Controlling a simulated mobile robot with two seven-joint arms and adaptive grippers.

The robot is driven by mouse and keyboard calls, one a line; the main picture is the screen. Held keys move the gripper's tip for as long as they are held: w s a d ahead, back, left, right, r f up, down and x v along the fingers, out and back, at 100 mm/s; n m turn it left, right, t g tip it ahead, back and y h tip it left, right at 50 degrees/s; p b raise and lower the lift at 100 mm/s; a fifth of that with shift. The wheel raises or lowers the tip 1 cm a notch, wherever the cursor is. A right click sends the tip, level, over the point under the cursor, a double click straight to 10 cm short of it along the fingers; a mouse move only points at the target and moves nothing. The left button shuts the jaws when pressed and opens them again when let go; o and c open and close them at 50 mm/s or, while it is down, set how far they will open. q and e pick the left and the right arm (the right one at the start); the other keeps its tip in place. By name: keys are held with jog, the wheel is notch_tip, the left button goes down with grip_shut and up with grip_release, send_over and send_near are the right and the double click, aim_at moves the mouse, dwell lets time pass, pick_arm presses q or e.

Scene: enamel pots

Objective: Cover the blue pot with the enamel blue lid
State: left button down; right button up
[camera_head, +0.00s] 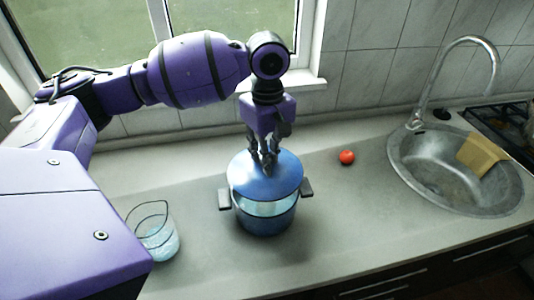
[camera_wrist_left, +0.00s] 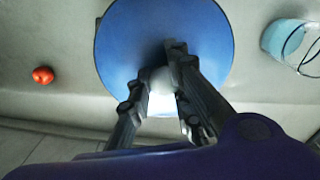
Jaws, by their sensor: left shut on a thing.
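The blue pot (camera_head: 266,216) stands on the counter in the middle of the head view, with dark handles at its left and right. The round enamel blue lid (camera_head: 248,179) is over the pot's top. In the head view a pale band of the pot shows under the lid's front edge; I cannot tell whether the lid rests on the rim. My left gripper (camera_head: 269,168) points down from above and is shut on the lid near its middle. The lid (camera_wrist_left: 125,45) fills the upper middle of the left wrist view, with the gripper fingers (camera_wrist_left: 165,70) over it. My right gripper is not in view.
A steel sink (camera_head: 420,185) with a tap and a yellow cloth (camera_head: 482,157) is at the right.

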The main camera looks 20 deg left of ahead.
pick_arm(q)
jog(key=shift+f, duration=2.8)
jog(key=shift+f, duration=0.5)
jog(key=c, duration=1.5)
grip_release()
jog(key=shift+c, duration=0.2)
notch_tip(320, 180, up, 12)
jog(key=shift+r, duration=0.1)
